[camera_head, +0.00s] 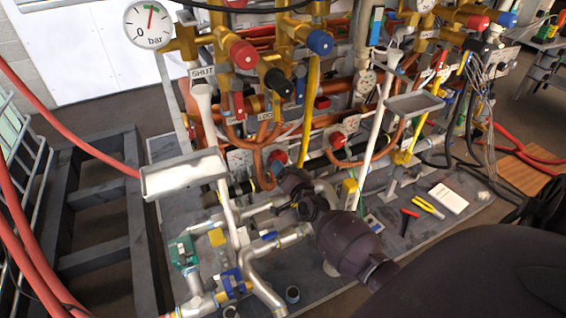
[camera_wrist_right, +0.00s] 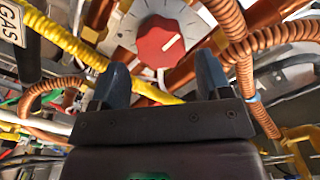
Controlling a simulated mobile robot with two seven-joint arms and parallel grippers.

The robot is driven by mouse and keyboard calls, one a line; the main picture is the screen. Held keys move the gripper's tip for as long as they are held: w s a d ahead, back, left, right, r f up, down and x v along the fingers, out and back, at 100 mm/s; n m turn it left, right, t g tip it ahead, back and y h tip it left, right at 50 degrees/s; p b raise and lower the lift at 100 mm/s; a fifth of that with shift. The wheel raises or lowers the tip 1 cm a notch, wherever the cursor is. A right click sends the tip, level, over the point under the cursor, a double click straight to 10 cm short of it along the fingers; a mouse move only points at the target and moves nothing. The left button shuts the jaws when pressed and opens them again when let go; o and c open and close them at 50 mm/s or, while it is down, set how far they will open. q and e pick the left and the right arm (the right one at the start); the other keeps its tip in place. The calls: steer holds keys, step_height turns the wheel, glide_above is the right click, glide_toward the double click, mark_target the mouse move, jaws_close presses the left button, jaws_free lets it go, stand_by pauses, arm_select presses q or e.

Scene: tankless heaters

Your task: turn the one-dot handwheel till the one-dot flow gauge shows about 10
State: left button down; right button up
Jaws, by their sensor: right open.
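My right gripper (camera_head: 284,173) is low in front of the pipework in the head view. In the right wrist view its two dark fingers (camera_wrist_right: 163,68) are apart with nothing between them. A red knob (camera_wrist_right: 160,42) with a white pointer line, on a pale dial, lies beyond the fingertips. Red knobs on pale plates show in the head view, one (camera_head: 278,156) just beyond my right gripper and one (camera_head: 337,140) to its right. Red (camera_head: 243,55), black (camera_head: 277,83) and blue (camera_head: 320,42) valve handles sit higher. No one-dot mark is readable on any handwheel or gauge. My left gripper is out of view.
A large bar gauge (camera_head: 148,24) stands top left; a smaller gauge (camera_head: 366,82) is at centre. Copper hoses (camera_wrist_right: 232,70) and a yellow hose (camera_wrist_right: 60,38) crowd the knob. Metal trays (camera_head: 183,175) and (camera_head: 414,104) stand on posts. Tools (camera_head: 428,207) lie at right.

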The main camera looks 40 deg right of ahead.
arm_select(q)
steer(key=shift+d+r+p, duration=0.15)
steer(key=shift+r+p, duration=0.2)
steer(key=shift+p, duration=0.1)
arm_select(e)
steer(key=v, duration=0.6)
steer(key=shift+a, duration=0.1)
steer(key=s+a+r+n+g+y+p, duration=0.25)
steer(key=s+a+n+y, duration=0.3)
steer(key=a+n, duration=0.45)
arm_select(q)
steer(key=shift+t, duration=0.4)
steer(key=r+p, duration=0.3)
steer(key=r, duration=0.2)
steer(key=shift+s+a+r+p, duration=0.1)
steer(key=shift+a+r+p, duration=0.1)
steer(key=shift+p, duration=0.2)
arm_select(e)
steer(key=s+a+n+g, duration=0.1)
steer(key=s+a+g, duration=0.1)
steer(key=s, duration=1)
steer(key=s+a+n+g+h, duration=0.1)
steer(key=s+a+g, duration=0.1)
steer(key=s, duration=1)
